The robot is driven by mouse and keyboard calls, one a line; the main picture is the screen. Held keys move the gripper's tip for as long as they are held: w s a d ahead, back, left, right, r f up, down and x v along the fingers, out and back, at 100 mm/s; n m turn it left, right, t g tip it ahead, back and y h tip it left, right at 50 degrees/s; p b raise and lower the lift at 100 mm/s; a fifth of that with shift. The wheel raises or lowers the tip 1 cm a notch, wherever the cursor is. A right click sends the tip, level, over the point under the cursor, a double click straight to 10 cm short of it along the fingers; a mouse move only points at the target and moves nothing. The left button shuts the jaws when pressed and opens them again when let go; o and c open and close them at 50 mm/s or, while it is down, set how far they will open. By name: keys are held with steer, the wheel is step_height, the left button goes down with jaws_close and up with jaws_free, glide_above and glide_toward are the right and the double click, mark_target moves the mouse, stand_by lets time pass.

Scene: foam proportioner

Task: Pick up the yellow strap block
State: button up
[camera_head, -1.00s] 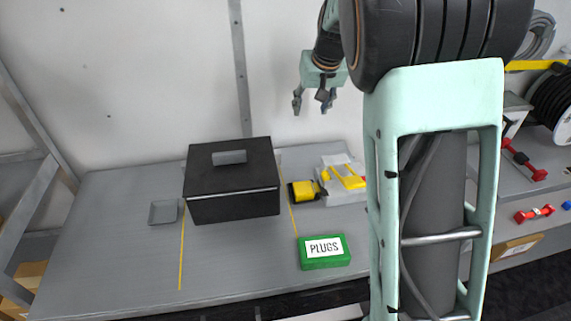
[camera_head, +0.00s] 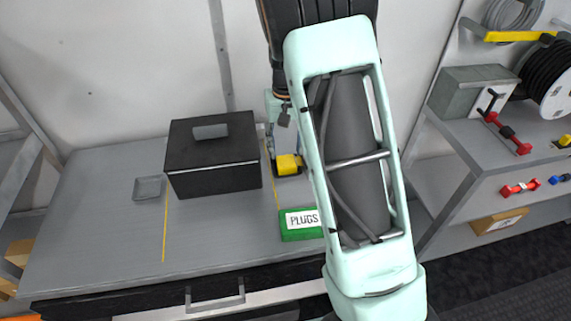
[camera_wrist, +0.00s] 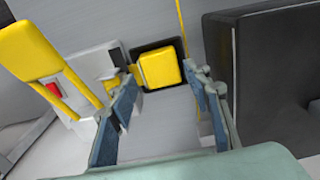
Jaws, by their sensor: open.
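The yellow strap block (camera_head: 286,165) sits on the grey bench, just right of the black box, partly hidden by my arm in the head view. In the wrist view the yellow block (camera_wrist: 159,69) rests on a dark base or pad, ahead of my fingertips and between their lines. My gripper (camera_wrist: 160,95) is open, with one blue-padded finger to each side and nothing between them. In the head view only a small part of my gripper (camera_head: 282,118) shows above the block.
A black box (camera_head: 212,156) stands close left of the block, and also fills the right of the wrist view (camera_wrist: 270,75). A grey-white device with yellow bars (camera_wrist: 65,75) stands close on the other side. A green PLUGS box (camera_head: 300,225) is in front. A small grey tray (camera_head: 148,188) lies far left.

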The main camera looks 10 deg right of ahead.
mark_target(287, 165)
steer(key=f, duration=0.5)
steer(key=shift+s+d+p, duration=0.1)
steer(key=shift+s+p, duration=0.15)
steer(key=shift+p, duration=0.05)
steer(key=shift+c, duration=0.3)
steer(key=c, duration=0.8)
